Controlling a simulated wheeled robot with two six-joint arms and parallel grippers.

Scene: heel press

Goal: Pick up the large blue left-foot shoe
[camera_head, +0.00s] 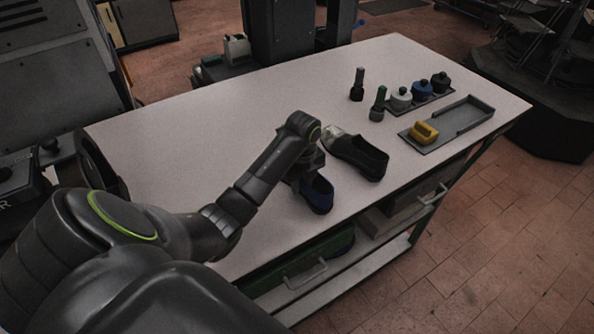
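A dark blue shoe (319,196) stands on the light table (230,120) near its front edge. Its rear part is hidden behind my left wrist and gripper. My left gripper (306,178) is low over the hidden part of the blue shoe, pointing down. The wrist hides its fingertips, so I cannot tell whether they touch or grip the shoe. The shoe appears to rest on the table. My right gripper is not in view.
A black shoe (362,158) with a pale piece at one end stands just right of the gripper. Farther right are two dark upright tools (357,85), a rack of pots (421,92), and a grey tray (461,122) holding a yellow object (424,132). The table's left half is clear.

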